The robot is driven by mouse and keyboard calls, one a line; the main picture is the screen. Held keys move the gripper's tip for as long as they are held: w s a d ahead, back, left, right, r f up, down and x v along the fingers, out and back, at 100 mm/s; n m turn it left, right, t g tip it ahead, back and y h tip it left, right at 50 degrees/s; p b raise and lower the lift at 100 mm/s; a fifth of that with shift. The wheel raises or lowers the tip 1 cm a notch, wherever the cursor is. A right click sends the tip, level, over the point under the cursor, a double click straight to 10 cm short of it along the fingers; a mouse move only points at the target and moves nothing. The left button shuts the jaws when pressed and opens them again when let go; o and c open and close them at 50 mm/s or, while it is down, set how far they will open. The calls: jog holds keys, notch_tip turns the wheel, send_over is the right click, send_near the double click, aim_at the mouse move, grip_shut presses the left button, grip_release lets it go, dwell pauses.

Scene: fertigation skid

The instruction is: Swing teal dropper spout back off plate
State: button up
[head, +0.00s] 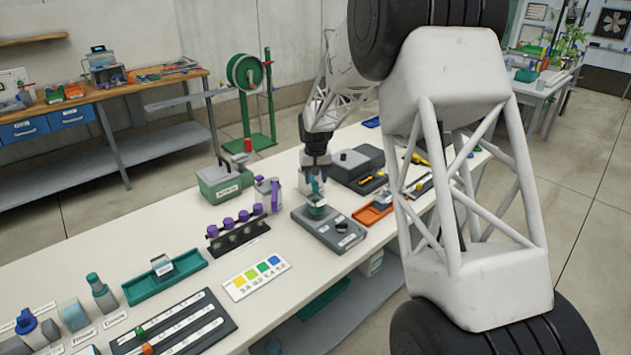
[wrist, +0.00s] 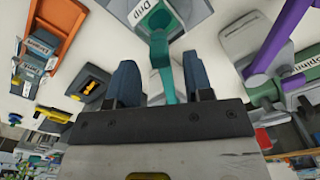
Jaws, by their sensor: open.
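The teal dropper spout (head: 315,188) stands on a grey station (head: 322,238) on the long white bench in the head view. In the wrist view the teal spout (wrist: 165,60) runs from a broader part beside the "Drip" label down between my fingers. My gripper (head: 316,172) is above the station, pointing down. In the wrist view its two dark fingers (wrist: 162,78) are apart, one on each side of the spout, with gaps showing. The spout's near end is hidden behind my gripper's body. A dark round spot (head: 342,227) shows on the station's front right; I cannot tell whether it is the plate.
An orange tray (head: 373,215) stands right of the station and a dark grey device (head: 358,162) behind it. A green box (head: 222,182) and a rack with purple-topped items (head: 238,232) stand to the left. A colour card (head: 256,277) lies at the front left.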

jog(key=shift+f, duration=0.65)
grip_shut()
